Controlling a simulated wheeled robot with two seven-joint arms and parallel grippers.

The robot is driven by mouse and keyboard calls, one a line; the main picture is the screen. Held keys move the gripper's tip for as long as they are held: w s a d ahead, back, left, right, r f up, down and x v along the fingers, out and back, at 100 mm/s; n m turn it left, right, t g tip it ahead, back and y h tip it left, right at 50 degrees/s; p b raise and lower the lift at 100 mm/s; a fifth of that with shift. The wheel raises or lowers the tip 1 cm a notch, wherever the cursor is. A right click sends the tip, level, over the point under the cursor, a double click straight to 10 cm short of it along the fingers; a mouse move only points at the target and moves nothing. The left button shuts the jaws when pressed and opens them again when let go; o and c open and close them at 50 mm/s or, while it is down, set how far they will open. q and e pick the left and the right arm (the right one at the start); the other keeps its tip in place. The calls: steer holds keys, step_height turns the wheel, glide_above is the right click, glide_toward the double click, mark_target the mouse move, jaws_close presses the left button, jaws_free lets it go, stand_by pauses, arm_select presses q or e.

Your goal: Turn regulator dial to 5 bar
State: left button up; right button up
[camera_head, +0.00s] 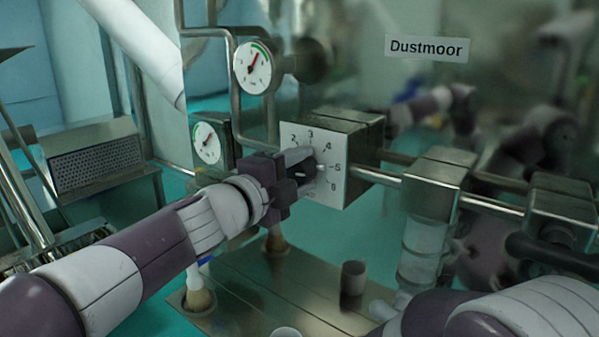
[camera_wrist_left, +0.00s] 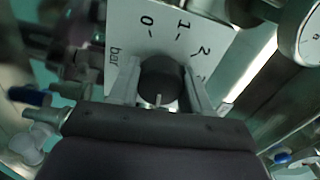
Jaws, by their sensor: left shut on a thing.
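The regulator's white dial plate (camera_head: 343,183) carries the numbers 2 to 6 in the head view. In the wrist view the plate (camera_wrist_left: 128,22) shows "bar", 0, 1 and 2. My left gripper (camera_head: 305,165) reaches the plate's front from the left. Its fingers are shut on the dark round dial knob (camera_wrist_left: 160,75), one finger on each side. A pale mark on the knob points down towards the gripper in the wrist view. The numbers on that side are hidden, so the exact setting cannot be read. My right gripper is out of view; only its arm shows at lower right.
Two round gauges, an upper one (camera_head: 253,67) and a lower one (camera_head: 207,143), stand left of the dial. Metal pipes run right to a steel block (camera_head: 437,170) with a clear bowl below.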

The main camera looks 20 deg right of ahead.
arm_select(q)
steer(key=shift+f, duration=0.3)
steer(key=o, duration=1.1)
steer(key=shift+c, duration=0.2)
steer(key=shift+w+a+r, duration=0.1)
steer(key=shift+a+r, duration=0.05)
steer(key=shift+s+a, duration=0.35)
steer(key=v, duration=1.1)
steer(key=shift+s+a, duration=0.2)
steer(key=shift+a, duration=0.1)
